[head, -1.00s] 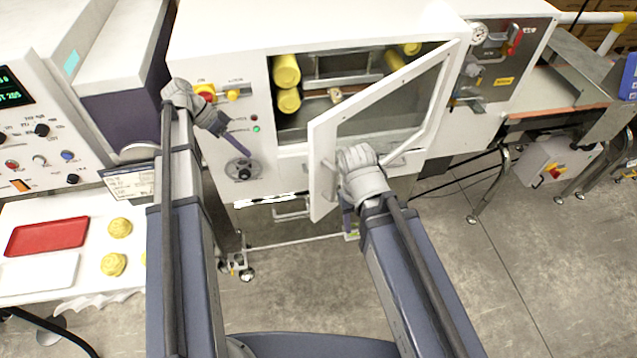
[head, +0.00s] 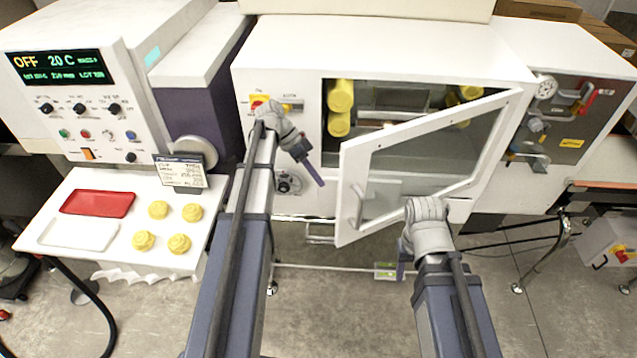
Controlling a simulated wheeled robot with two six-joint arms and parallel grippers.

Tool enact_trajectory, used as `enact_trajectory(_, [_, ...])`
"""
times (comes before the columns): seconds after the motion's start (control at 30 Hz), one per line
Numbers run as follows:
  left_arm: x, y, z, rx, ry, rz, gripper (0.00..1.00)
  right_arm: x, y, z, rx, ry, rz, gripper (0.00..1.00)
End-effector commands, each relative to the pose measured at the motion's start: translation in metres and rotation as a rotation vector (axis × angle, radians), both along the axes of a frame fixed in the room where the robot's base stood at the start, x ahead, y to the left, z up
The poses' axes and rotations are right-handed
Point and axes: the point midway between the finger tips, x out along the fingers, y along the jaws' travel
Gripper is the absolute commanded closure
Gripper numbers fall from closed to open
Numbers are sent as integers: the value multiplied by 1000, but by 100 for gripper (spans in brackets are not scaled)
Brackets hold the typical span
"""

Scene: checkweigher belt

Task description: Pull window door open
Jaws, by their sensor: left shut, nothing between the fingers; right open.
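The window door (head: 425,155) is a white frame with a clear pane in the head view. It stands partly open, hinged at its right side, with its free left edge swung out toward me. A handle (head: 357,204) is on its lower left part. My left gripper (head: 312,172) is shut and empty, in front of the machine just left of the door's free edge. My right gripper (head: 402,268) is at the door's lower edge; its fingers are mostly hidden behind my wrist. I cannot tell whether it touches the door.
Yellow rolls (head: 340,108) show inside the machine opening (head: 400,98). Left is a white table (head: 95,185) with a red tray (head: 97,203), a white tray (head: 78,234) and several yellow pieces (head: 180,243). A knob (head: 288,183) is beside my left gripper.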

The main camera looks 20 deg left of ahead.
Motion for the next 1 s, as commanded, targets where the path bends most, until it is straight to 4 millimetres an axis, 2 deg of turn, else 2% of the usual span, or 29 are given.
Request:
enact_trajectory(0.03, [-2,-7,-15,0,0,-2,100,0,0,-15,0,0,2,50])
enact_trajectory(0.4, [-4,-43,-62,-1,0,-1,100,0,0,-62,-2,1,12,50])
enact_trajectory(0.47, [-14,-51,-55,-1,-1,-2,100,0,0,-55,-2,1,12,50])
enact_trajectory(0.63, [-26,-64,-55,-1,-1,0,100,0,0,-55,-2,1,12,50])
enact_trajectory(1.0, [-31,-70,-55,-1,-1,0,100,0,0,-55,-2,1,12,50])
